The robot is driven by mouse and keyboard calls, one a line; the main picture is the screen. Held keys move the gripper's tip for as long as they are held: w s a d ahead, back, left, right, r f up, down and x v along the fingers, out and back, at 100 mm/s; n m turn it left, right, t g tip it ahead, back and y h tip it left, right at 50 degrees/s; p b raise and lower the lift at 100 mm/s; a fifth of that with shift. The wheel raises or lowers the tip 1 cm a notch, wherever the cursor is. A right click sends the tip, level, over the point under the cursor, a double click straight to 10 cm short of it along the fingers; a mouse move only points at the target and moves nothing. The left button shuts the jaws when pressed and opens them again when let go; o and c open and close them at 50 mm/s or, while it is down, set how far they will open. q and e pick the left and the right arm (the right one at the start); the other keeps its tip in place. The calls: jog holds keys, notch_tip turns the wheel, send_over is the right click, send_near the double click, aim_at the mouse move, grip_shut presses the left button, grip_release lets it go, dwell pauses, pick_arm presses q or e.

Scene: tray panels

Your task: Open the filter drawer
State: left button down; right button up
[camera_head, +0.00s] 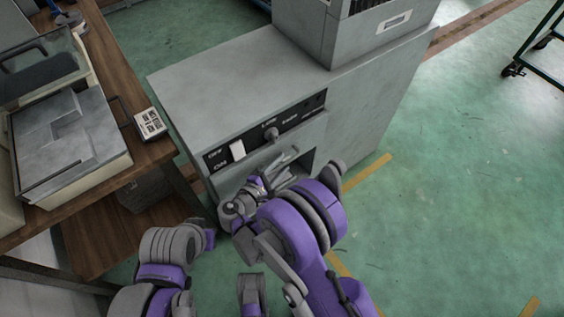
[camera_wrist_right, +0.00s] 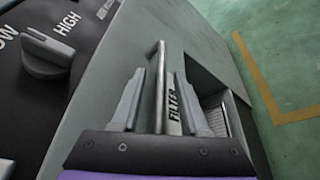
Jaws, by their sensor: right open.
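The filter drawer is set in the front of a grey cabinet (camera_head: 225,90). In the right wrist view, its upright bar handle (camera_wrist_right: 160,80) stands out from the grey front, beside a dark label (camera_wrist_right: 174,108) that seems to read FILTER. My right gripper (camera_wrist_right: 160,98) is open, with one finger on each side of the handle; contact is not clear. In the head view, my right gripper (camera_head: 282,163) is at the cabinet front below the control panel, and my own wrist hides much of the drawer. My left arm shows at lower left, but I cannot make out its jaws.
The control panel (camera_head: 305,108) has a knob (camera_head: 271,134) and a white switch (camera_head: 237,150) just above my right gripper. A recess (camera_wrist_right: 226,115) lies right of the handle. A wooden bench (camera_head: 130,70) stands left.

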grip_shut()
dwell(1.4)
